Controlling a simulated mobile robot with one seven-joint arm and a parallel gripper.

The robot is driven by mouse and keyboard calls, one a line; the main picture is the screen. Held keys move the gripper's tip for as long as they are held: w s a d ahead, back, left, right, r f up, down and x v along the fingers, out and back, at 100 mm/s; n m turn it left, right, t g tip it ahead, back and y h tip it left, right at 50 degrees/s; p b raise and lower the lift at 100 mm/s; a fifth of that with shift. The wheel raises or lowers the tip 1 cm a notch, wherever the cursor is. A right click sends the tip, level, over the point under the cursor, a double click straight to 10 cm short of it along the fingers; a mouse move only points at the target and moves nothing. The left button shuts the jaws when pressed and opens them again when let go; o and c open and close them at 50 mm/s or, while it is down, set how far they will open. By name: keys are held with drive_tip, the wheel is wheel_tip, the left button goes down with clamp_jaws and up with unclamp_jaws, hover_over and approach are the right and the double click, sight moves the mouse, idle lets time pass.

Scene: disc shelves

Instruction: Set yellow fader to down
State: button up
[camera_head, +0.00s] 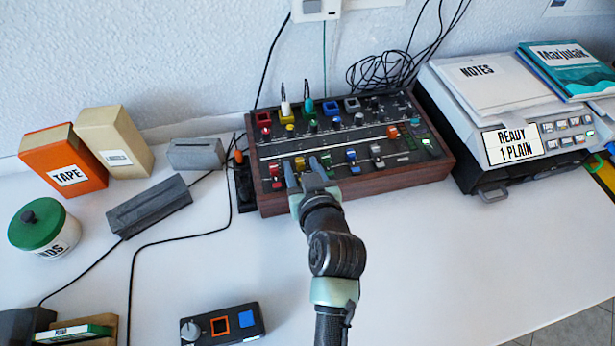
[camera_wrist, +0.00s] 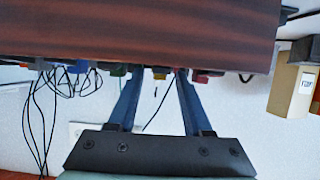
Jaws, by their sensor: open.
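The mixer box (camera_head: 395,178) has a dark panel and wooden sides and stands at the back of the white table. The yellow fader (camera_head: 300,163) is in its front row, between a red fader (camera_head: 274,170) and a green fader (camera_head: 327,160). My gripper (camera_head: 304,172) is open at the front of the panel, with one finger on each side of the yellow fader. In the wrist view, which looks inverted, the yellow cap (camera_wrist: 159,75) shows between the two finger tips. Contact cannot be told. The fingers partly hide the fader's track.
More faders, knobs and plugged cables crowd the panel. A printer-like machine (camera_head: 490,100) with booklets stands right of the mixer. A grey block (camera_head: 148,206), orange tape box (camera_head: 62,162) and green-lidded jar (camera_head: 42,226) lie left. The table right of my arm is clear.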

drive_tip(key=v, duration=1.2)
drive_tip(key=shift+s+r+p, duration=0.2)
drive_tip(key=shift+s+p, duration=0.05)
drive_tip(key=shift+p, duration=0.2)
drive_tip(key=shift+d+r, duration=0.1)
drive_tip(key=w+r+t+h, duration=0.1)
drive_tip(key=w+r+t, duration=0.2)
drive_tip(key=r, duration=0.9)
drive_tip(key=w+r+t, duration=0.3)
drive_tip(key=w+r, duration=0.1)
drive_tip(key=r, duration=0.7)
drive_tip(key=s+a+r+t+p, duration=0.1)
drive_tip(key=r+p, duration=0.4)
drive_tip(key=r, duration=0.9)
drive_tip(key=s+a+r+m+t+h+p, duration=0.1)
drive_tip(key=s+r+t+p, duration=0.3)
drive_tip(key=r, duration=1)
drive_tip(key=s+a+r+m+t+p, duration=0.1)
drive_tip(key=s+r+t+p, duration=0.2)
drive_tip(key=r, duration=1.1)
drive_tip(key=s+p, duration=0.2)
drive_tip(key=p, duration=0.1)
drive_tip(key=shift+r+h, duration=0.25)
drive_tip(key=shift+h, duration=0.05)
